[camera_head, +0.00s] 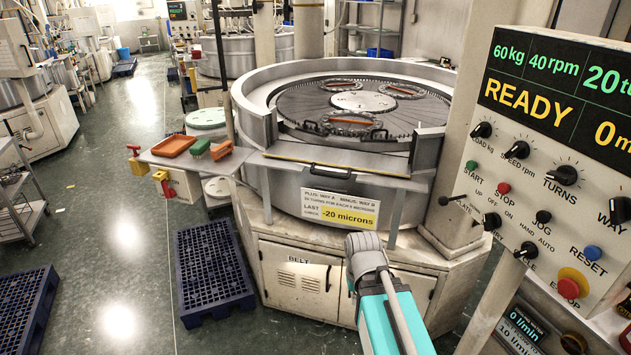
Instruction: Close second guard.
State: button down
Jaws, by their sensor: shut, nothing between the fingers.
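The near lapping machine (290,200) stands in the middle of the view. A curved grey wall (252,112) rings its round plate, with a gap at the front. In the gap, a low front guard panel (385,177) with a yellow edge strip and a dark handle (330,171) sits below the plate, so the plate is exposed. I cannot tell which part counts as the second guard. My teal and grey arm comes up from the bottom, in front of the machine's cabinet.
A control panel (575,215) reading READY fills the right side. A side shelf (190,155) holds an orange tray (173,146) and brushes. Blue pallets (210,268) lie on the floor at left. The aisle (120,190) between is clear.

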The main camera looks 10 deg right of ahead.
aim_at(351, 159)
jog(key=z, duration=0.1)
jog(key=i, duration=1)
jog(key=u, duration=0.05)
